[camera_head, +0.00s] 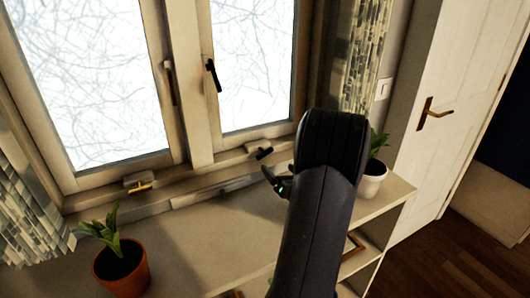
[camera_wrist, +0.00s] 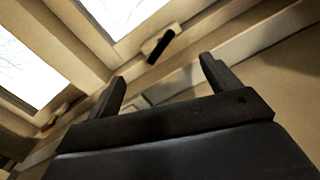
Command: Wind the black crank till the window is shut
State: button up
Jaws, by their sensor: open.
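The black crank (camera_head: 264,153) sits on a pale housing at the bottom of the right window sash (camera_head: 253,65). In the wrist view the crank (camera_wrist: 161,46) shows beyond and between my fingertips, apart from them. My gripper (camera_head: 276,182) is open and empty, a little below and right of the crank in the head view. Both fingers of my gripper (camera_wrist: 164,74) show spread in the wrist view. A brass-coloured crank (camera_head: 140,188) sits under the left sash (camera_head: 92,80). I cannot tell whether the right sash is fully shut.
A terracotta-potted plant (camera_head: 121,265) stands at the left of the shelf top (camera_head: 205,245). A white-potted plant (camera_head: 371,178) stands right of my arm. A black window handle (camera_head: 213,75) is on the right sash. A white door (camera_head: 455,100) is at the right.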

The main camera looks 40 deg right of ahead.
aim_at(266, 155)
jog(key=n, duration=0.4)
jog(key=shift+n+p, duration=0.3)
jog(key=shift+p, duration=0.1)
jog(key=n, duration=0.3)
jog(key=p+x, duration=0.2)
jog(key=x, duration=0.8)
jog(key=shift+w, duration=0.4)
jog(key=c, duration=1)
jog(key=shift+f+m+b, duration=0.2)
jog(key=shift+m+b, duration=0.45)
jog(key=shift+m, duration=0.25)
jog(key=shift+r+m+b, duration=0.15)
jog(key=shift+m+b, duration=0.3)
jog(key=shift+m, duration=0.85)
